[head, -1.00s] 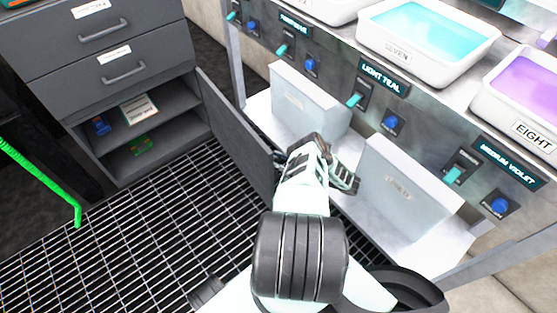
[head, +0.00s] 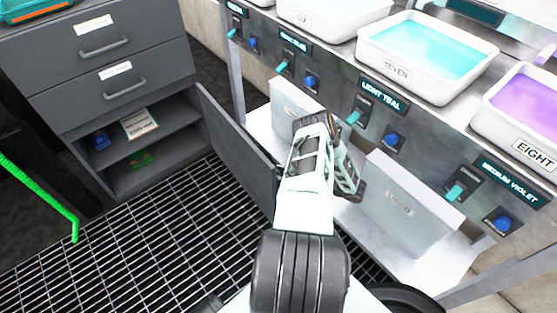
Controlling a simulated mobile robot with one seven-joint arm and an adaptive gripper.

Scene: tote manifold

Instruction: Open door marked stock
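A dark grey cabinet (head: 110,60) stands at the left of the head view. Its lower door (head: 235,140) is swung wide open toward the right, and its outer face and any marking on it are hidden. Inside, shelves show a blue item (head: 99,140), a labelled box (head: 139,122) and a green item (head: 142,158). My gripper (head: 335,125) is right of the door's free edge, in front of the tote stand. Its fingers look spread, with nothing seen between them. Whether any part of my arm touches the door cannot be told.
A metal stand with switches and blue buttons fills the right. It bears white tubs, one with teal liquid (head: 425,42), one with purple (head: 525,105). Pale bins (head: 405,205) sit on its lower shelf, close to my gripper. Grating floor (head: 130,245) is clear; a green bar (head: 45,195) is at left.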

